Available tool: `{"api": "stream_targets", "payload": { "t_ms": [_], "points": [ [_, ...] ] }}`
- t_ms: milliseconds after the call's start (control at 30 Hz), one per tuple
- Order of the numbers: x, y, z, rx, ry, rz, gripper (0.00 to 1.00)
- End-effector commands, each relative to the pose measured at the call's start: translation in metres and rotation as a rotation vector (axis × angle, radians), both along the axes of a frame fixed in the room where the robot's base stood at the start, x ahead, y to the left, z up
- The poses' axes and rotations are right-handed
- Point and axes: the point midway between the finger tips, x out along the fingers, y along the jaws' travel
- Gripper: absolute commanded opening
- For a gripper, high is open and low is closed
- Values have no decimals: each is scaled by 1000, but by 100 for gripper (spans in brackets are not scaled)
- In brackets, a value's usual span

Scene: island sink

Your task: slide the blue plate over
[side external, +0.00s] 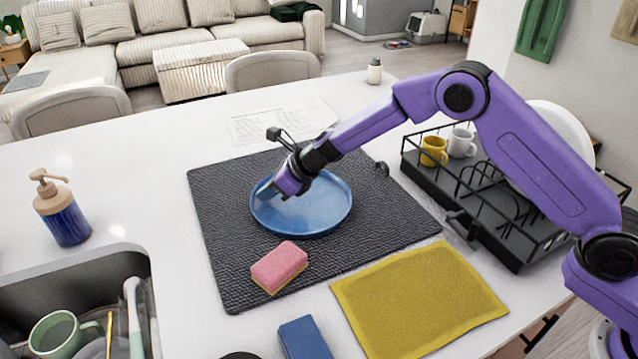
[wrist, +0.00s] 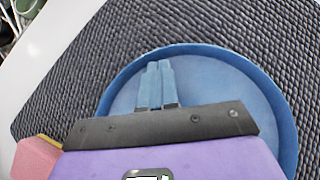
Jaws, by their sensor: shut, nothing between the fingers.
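The blue plate (side external: 312,212) is round with a raised rim and lies flat on the dark woven mat (side external: 222,240). My gripper (side external: 262,193) reaches down over the plate's left part, its fingertips inside the rim near the left edge. In the wrist view the two blue fingers (wrist: 155,68) are side by side and shut, with nothing between them, over the plate (wrist: 210,80) close to its rim. I cannot tell whether the fingertips touch the plate.
A pink sponge (side external: 279,267) lies on the mat in front of the plate. A yellow cloth (side external: 420,300) and blue block (side external: 304,340) lie nearer. A black dish rack (side external: 470,205) with mugs stands right; a soap dispenser (side external: 62,212) and sink (side external: 80,284) are left. The mat's left strip is clear.

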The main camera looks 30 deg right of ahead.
Motion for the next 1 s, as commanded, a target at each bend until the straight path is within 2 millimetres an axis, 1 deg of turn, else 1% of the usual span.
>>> {"api": "stream_targets", "payload": {
  "t_ms": [367, 400, 700, 900, 1000],
  "points": [
    [-22, -28, 1, 1, 1, -4, 0],
    [-25, -32, 10, 2, -4, -2, 0],
    [-50, -60, 47, 1, -3, -3, 0],
    [-61, -73, 64, 1, -2, -3, 0],
    [-65, -77, 69, 1, -2, -2, 0]
  ]
}}
